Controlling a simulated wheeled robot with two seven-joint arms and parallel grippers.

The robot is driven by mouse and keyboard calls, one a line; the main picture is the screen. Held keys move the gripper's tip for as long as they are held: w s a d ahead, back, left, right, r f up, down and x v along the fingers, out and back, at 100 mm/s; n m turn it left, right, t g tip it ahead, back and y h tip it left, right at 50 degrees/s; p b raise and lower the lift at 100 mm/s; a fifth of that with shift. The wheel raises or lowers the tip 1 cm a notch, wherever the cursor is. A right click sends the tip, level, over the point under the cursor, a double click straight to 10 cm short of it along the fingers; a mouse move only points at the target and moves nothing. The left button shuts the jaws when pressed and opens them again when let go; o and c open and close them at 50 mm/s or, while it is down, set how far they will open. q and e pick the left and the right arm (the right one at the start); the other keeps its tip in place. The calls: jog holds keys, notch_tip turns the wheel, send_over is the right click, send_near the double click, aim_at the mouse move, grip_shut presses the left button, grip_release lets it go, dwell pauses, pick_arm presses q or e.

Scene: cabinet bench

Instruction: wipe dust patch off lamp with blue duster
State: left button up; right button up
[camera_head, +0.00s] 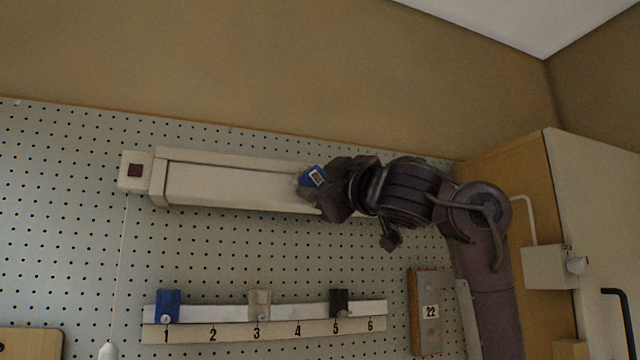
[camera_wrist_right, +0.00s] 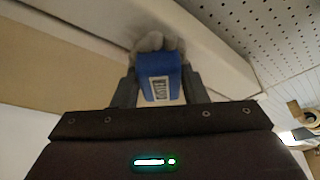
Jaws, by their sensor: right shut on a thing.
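The lamp (camera_head: 230,185) is a long white bar fixed on the pegboard. Its right end is hidden behind my right arm. My right gripper (camera_head: 325,188) is shut on the blue duster (camera_head: 313,177), at the visible right part of the lamp. In the right wrist view the duster (camera_wrist_right: 158,75) sits between the two fingers, its grey head (camera_wrist_right: 155,44) against or very close to the lamp (camera_wrist_right: 215,50). Contact cannot be told for sure. A greyish smudge shows on the lamp around the duster head; I cannot tell dust from shadow. My left gripper is not in view.
Below the lamp is a numbered rail (camera_head: 265,327) with a blue, a beige and a dark holder on it. A pull cord with a white knob (camera_head: 108,350) hangs at the left. A box marked 22 (camera_head: 430,335) and a cabinet (camera_head: 600,220) stand at the right.

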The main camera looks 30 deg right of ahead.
jog(key=shift+w+d+p, duration=0.2)
jog(key=shift+w+p, duration=0.2)
jog(key=shift+w, duration=0.5)
jog(key=shift+d, duration=0.1)
jog(key=d, duration=0.2)
jog(key=s+d, duration=0.1)
jog(key=d, duration=0.1)
dwell(0.5)
jog(key=shift+w+a, duration=0.3)
jog(key=shift+a, duration=0.8)
jog(key=shift+w+a, duration=0.25)
jog(key=shift+a, duration=0.8)
jog(key=shift+s, duration=0.1)
jog(key=shift+s+a+f+b, duration=0.1)
jog(key=shift+s+a+b, duration=0.1)
jog(key=shift+s+b, duration=0.5)
jog(key=shift+s+a+b, duration=0.2)
jog(key=shift+s+a, duration=0.05)
jog(key=shift+s, duration=0.8)
jog(key=shift+s+a+b, duration=0.15)
jog(key=shift+s+a, duration=0.05)
jog(key=shift+s, duration=0.8)
